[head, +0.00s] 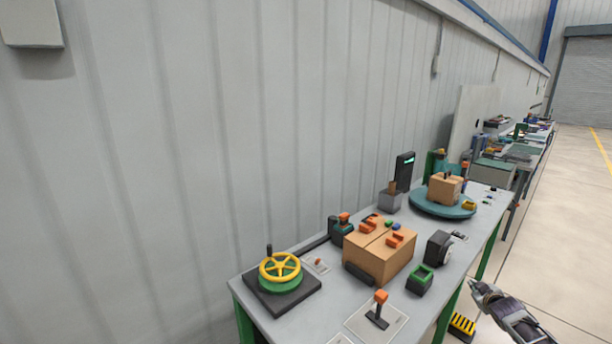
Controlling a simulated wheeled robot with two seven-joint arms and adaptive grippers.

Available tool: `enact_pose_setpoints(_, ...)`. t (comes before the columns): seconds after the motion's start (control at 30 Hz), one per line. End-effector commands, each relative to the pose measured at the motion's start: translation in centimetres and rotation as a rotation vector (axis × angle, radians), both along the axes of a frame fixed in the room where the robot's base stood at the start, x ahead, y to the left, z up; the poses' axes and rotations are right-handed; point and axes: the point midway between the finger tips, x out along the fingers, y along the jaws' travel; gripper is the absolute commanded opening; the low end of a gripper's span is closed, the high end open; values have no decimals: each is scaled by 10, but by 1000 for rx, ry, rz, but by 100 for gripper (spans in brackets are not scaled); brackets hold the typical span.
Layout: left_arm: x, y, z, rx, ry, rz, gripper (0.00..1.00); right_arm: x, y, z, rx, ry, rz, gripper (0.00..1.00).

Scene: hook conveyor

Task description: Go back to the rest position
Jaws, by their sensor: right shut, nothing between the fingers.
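My right gripper (482,292) shows at the lower right, with its arm running off toward the bottom right corner. It is shut and empty, over the floor just off the right edge of the workbench (327,287). It touches nothing that I can see. My left gripper is not in view.
The bench bears a yellow handwheel (280,268), a cardboard box (378,254), an orange-topped lever (379,306), a green square holder (420,279) and a teal turntable (428,206) with a small box (444,188). A corrugated wall (200,130) stands behind. Open floor (565,220) lies right.

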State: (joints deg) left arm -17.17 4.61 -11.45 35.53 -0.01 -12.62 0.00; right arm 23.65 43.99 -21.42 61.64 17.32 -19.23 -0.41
Motion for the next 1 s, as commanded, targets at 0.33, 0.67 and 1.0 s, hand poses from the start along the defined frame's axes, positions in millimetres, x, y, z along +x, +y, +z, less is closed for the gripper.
enact_pose_setpoints(0.33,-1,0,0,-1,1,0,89,-63,14,-143,-9,136,-15,0)
enact_pose_setpoints(0.67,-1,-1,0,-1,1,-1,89,-143,47,-259,13,286,-21,0)
enact_pose_setpoints(1.0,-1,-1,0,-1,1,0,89,-241,97,-360,69,448,-33,0)
